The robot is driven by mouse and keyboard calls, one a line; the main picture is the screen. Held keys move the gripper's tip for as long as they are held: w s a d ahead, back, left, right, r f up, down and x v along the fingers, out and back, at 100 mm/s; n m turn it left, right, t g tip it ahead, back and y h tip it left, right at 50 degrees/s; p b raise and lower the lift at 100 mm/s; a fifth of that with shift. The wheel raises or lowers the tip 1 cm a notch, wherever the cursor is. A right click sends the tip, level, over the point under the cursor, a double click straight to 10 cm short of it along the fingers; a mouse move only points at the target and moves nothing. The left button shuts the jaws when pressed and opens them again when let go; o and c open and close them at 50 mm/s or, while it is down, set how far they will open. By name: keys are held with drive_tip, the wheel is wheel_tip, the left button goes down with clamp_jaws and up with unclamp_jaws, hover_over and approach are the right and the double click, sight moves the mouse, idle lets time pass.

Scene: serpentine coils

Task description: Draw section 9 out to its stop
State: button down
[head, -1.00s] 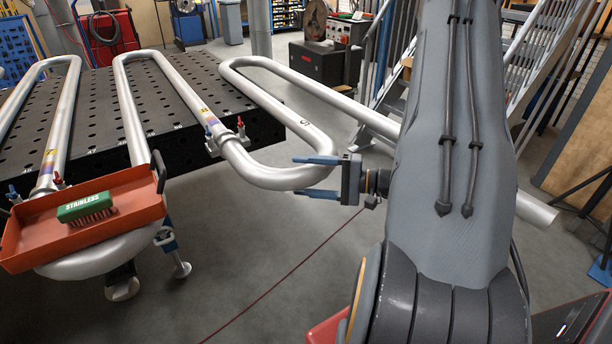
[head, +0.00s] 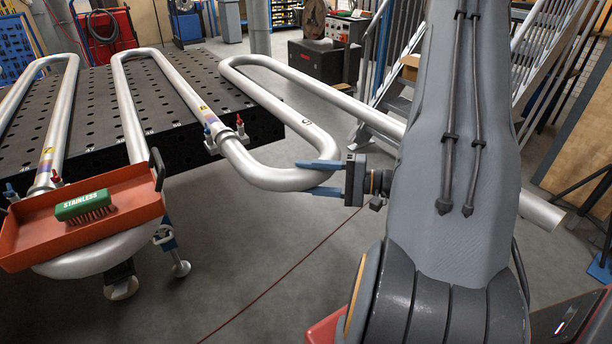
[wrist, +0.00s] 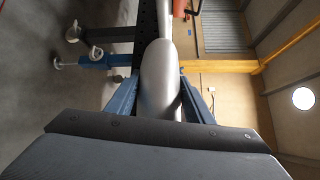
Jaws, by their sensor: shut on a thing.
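Section 9 is a silvery serpentine pipe coil (head: 268,178) with a dark mark that I cannot read clearly on its upper face. Its near U-bend sticks out past the edge of the perforated black table. My gripper (head: 322,178) comes from the right, with its blue fingers above and below the outer bend. In the wrist view the gripper (wrist: 158,98) has its blue fingers on both sides of the silvery pipe (wrist: 160,72), shut on it. The far end of the coil runs behind my arm.
The black perforated table (head: 190,90) carries other pipe loops. An orange tray (head: 135,200) with a green brush (head: 84,206) rests on the left bend. Red and blue clamps (head: 212,130) sit at the table edge. Stairs (head: 545,65) stand behind; the floor in front is open.

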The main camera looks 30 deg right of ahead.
drive_tip(key=c, duration=0.9)
unclamp_jaws()
drive_tip(key=shift+s+f, duration=0.1)
drive_tip(key=shift+s, duration=0.05)
drive_tip(key=shift+b+v, duration=0.95)
drive_tip(key=shift+v, duration=3)
drive_tip(key=s+a+f+n+g+h, duration=0.1)
drive_tip(key=s+a+n+g+h, duration=0.25)
drive_tip(key=a+g, duration=0.45)
drive_tip(key=s+a+n+g+h, duration=0.35)
drive_tip(key=s+a+g, duration=0.2)
drive_tip(key=a, duration=0.55)
drive_tip(key=r+n+h, duration=0.1)
drive_tip(key=h, duration=0.1)
drive_tip(key=w+a+r+n+t+h, duration=0.1)
drive_tip(key=w+a+n+t+h, duration=0.1)
drive_tip(key=h, duration=0.1)
drive_tip(key=shift+w+r+n+h, duration=0.25)
drive_tip(key=shift+r+n+h, duration=0.05)
drive_tip(key=shift+r+n, duration=0.1)
